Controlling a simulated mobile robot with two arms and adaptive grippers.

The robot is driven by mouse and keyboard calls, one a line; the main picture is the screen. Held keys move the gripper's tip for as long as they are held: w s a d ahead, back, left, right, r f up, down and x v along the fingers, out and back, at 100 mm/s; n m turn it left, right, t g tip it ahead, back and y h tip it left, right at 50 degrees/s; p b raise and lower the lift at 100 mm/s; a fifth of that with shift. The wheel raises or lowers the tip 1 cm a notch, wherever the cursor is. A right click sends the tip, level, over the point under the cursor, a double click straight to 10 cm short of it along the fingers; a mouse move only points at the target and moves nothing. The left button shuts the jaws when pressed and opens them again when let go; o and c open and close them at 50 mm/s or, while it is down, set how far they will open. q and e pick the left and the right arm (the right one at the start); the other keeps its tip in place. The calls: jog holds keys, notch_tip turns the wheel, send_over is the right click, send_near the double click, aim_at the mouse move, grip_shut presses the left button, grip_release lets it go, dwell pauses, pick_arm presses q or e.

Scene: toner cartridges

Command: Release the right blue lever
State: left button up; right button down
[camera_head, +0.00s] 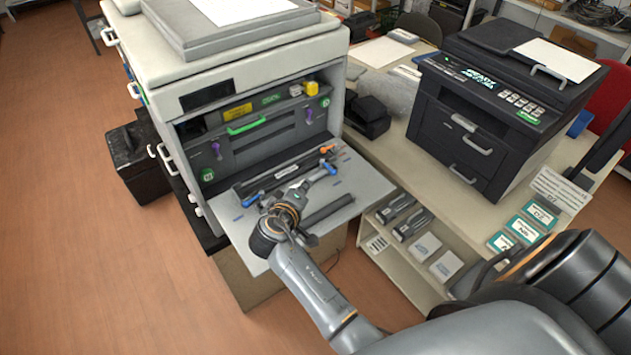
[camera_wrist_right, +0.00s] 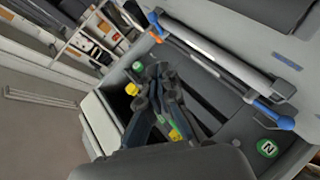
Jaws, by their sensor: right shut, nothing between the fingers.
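The printer's front door (camera_head: 235,219) is folded down. The right blue lever (camera_head: 331,168) is at the right end of the door, close to an orange part (camera_head: 328,149); in the wrist view, blue (camera_wrist_right: 154,23) shows beside orange at the upper left. The left blue lever (camera_head: 251,200) is at the other end and also shows in the wrist view (camera_wrist_right: 271,113). My right gripper (camera_head: 300,188) is over the door, between the levers, nearer the right one. Its fingers (camera_wrist_right: 156,78) are shut and empty. Contact with the lever cannot be told. My left gripper is out of view.
The open printer front (camera_head: 245,125) has purple, green and yellow parts. A black printer (camera_head: 480,115) stands on the table at right.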

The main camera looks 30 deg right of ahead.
jog(key=b, duration=0.4)
send_near(330, 169)
jog(key=w, duration=0.3)
jog(key=shift+w, duration=0.25)
jog(key=shift+d+f+b, duration=0.2)
jog(key=shift+d+f, duration=0.15)
jog(key=shift+d, duration=0.2)
jog(key=shift+d+f+b, duration=0.15)
jog(key=shift+d+f, duration=0.15)
jog(key=shift+d, duration=0.3)
jog(key=shift+s+d+f, duration=0.15)
jog(key=shift+d+f, duration=0.2)
jog(key=shift+d, duration=0.35)
jog(key=shift+d, duration=0.1)
